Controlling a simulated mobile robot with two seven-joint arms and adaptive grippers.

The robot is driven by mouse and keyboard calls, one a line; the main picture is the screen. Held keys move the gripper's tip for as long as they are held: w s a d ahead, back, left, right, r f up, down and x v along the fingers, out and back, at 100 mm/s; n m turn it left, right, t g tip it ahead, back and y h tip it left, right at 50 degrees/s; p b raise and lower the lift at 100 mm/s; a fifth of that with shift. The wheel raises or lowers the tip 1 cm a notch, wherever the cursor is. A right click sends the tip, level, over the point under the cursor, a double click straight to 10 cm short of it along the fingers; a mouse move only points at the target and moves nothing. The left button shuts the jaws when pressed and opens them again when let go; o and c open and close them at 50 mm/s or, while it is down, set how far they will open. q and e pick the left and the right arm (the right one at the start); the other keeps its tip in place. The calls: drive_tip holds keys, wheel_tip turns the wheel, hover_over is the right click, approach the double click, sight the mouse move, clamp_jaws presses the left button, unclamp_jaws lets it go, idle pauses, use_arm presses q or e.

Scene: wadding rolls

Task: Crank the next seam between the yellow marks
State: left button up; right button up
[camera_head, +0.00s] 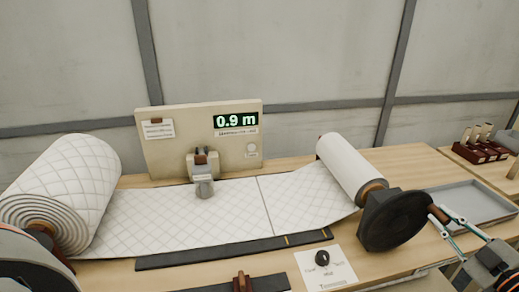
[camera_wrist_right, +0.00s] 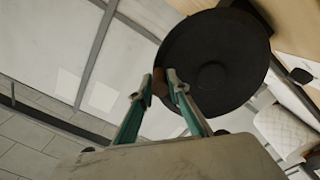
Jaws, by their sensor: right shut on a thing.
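Quilted white wadding runs from the large roll (camera_head: 75,185) at left to the smaller roll (camera_head: 350,168) at right. A dark seam (camera_head: 264,205) crosses the flat wadding (camera_head: 170,220). Below it, a dark strip (camera_head: 205,253) carries a yellow mark (camera_head: 286,240); the seam's near end lies slightly left of this mark. My right gripper (camera_head: 441,216) is shut on the brown crank handle (camera_head: 437,213) of the black crank disc (camera_head: 392,220), also seen in the right wrist view (camera_wrist_right: 215,62). My left gripper is out of view.
A panel (camera_head: 165,150) behind the wadding has a display (camera_head: 236,120) reading 0.9 m. A grey device (camera_head: 203,185) stands at the wadding's far edge. A grey tray (camera_head: 470,203) is at right, beyond my right gripper.

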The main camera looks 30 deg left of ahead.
drive_tip(key=shift+w+d+f, duration=0.15)
drive_tip(key=shift+d+f, duration=0.05)
drive_tip(key=shift+f, duration=0.45)
drive_tip(key=shift+w+d+f+b, duration=0.15)
drive_tip(key=shift+d+f+b, duration=0.05)
drive_tip(key=shift+f+b, duration=0.6)
drive_tip(key=shift+f, duration=0.1)
drive_tip(key=o, duration=1)
